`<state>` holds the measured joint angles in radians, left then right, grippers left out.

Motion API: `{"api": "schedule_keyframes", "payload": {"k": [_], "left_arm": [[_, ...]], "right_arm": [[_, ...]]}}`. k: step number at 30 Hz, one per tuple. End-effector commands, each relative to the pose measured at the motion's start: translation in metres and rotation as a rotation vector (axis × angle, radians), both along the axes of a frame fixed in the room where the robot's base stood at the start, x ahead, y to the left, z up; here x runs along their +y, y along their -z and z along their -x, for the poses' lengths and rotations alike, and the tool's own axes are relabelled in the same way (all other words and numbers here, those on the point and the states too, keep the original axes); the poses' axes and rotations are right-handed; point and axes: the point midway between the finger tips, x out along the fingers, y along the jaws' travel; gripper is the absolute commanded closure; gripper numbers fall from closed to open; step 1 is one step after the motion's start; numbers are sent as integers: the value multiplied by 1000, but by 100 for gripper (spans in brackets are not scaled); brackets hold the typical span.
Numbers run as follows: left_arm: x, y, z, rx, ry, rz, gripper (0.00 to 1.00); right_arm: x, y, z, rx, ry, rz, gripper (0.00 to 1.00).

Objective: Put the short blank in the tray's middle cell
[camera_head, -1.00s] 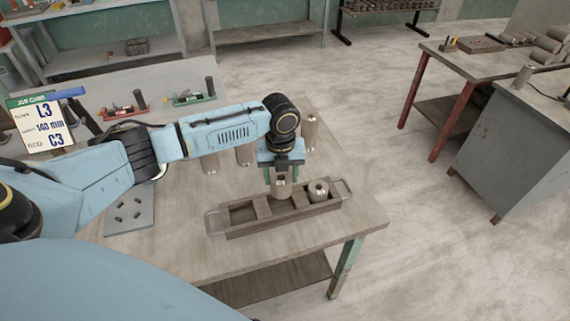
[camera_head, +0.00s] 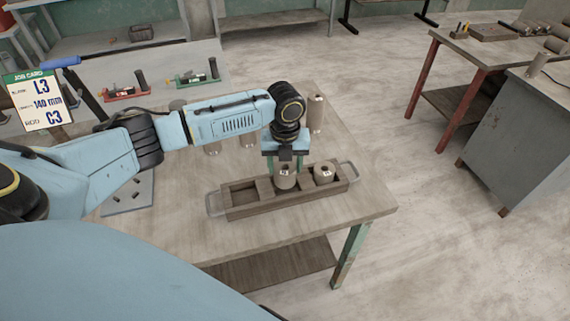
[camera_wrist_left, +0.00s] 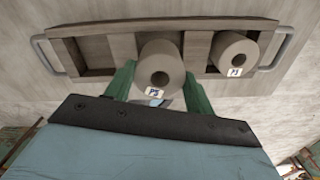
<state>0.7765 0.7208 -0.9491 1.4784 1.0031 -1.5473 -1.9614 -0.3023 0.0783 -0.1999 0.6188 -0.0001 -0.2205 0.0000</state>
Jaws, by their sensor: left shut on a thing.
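The long wooden tray (camera_head: 262,211) has handles at both ends and lies near the table's front right corner; it also shows in the left wrist view (camera_wrist_left: 205,24). My left gripper (camera_head: 285,163) points down and is shut on a blank (camera_head: 285,181) with a small label that seems to read L3. In the left wrist view the blank (camera_wrist_left: 161,66) is upright between the green fingers (camera_wrist_left: 158,88), at the tray's middle cell. Its lower end is hidden, so I cannot tell if it touches the floor. The left cell (camera_wrist_left: 92,50) is empty. My right gripper is out of view.
Another labelled blank (camera_head: 324,174) stands in the right cell. Several blanks, one tall (camera_head: 316,112), stand on the table behind my left arm. A job card (camera_head: 38,102) reads L3, 140 mm, C3. A grey plate (camera_head: 130,195) with small pieces lies at left.

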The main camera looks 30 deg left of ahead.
Motion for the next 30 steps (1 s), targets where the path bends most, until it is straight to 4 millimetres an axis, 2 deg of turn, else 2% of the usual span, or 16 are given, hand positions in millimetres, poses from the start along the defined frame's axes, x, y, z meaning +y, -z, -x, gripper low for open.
{"api": "schedule_keyframes", "payload": {"k": [15,27,28,30], "left_arm": [[0,35,-1,-1,0,1,76],[0,39,-1,-1,0,1,76],[0,39,-1,-1,0,1,44],[0,39,-1,-1,0,1,34]], "right_arm": [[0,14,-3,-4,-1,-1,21],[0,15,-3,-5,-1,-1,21],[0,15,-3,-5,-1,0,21],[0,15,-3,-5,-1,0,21]]}}
